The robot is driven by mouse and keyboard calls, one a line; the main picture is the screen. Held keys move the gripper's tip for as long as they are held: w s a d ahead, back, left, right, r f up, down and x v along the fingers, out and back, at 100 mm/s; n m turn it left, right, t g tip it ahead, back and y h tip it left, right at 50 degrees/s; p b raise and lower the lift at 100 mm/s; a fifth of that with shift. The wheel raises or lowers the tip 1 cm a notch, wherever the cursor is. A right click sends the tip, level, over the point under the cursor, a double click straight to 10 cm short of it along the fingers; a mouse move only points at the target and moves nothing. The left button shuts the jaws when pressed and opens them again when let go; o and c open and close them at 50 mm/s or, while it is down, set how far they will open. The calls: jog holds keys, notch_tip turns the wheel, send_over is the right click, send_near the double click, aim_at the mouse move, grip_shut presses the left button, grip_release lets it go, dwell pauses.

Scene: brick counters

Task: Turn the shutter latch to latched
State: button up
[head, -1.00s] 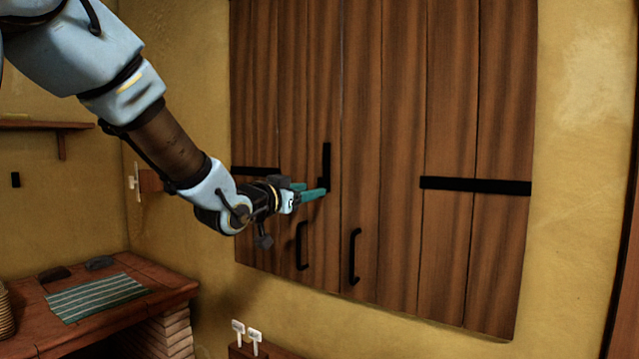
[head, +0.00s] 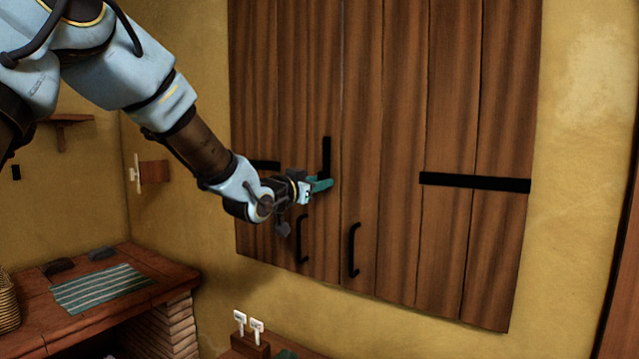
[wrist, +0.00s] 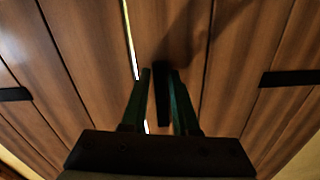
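The shutter latch (head: 326,155) is a black bar standing upright on the left wooden shutter, next to the seam between the two shutters. My gripper (head: 320,184) has teal fingers and is at the lower end of this bar. In the wrist view, the latch (wrist: 162,95) shows as a dark bar between the two fingers of my gripper (wrist: 162,75). The fingers are apart. A narrow strip of wood shows between the left finger and the bar; the right finger is very close to the bar, and I cannot tell if it touches.
Two black pull handles (head: 355,250) are below the latch. A black hinge strap (head: 475,183) crosses the right shutter. A brick counter (head: 150,285) with a striped cloth (head: 102,289) is at lower left. A small box with white tags (head: 248,345) is below the shutters.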

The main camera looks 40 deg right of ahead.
grip_shut()
dwell(0.9)
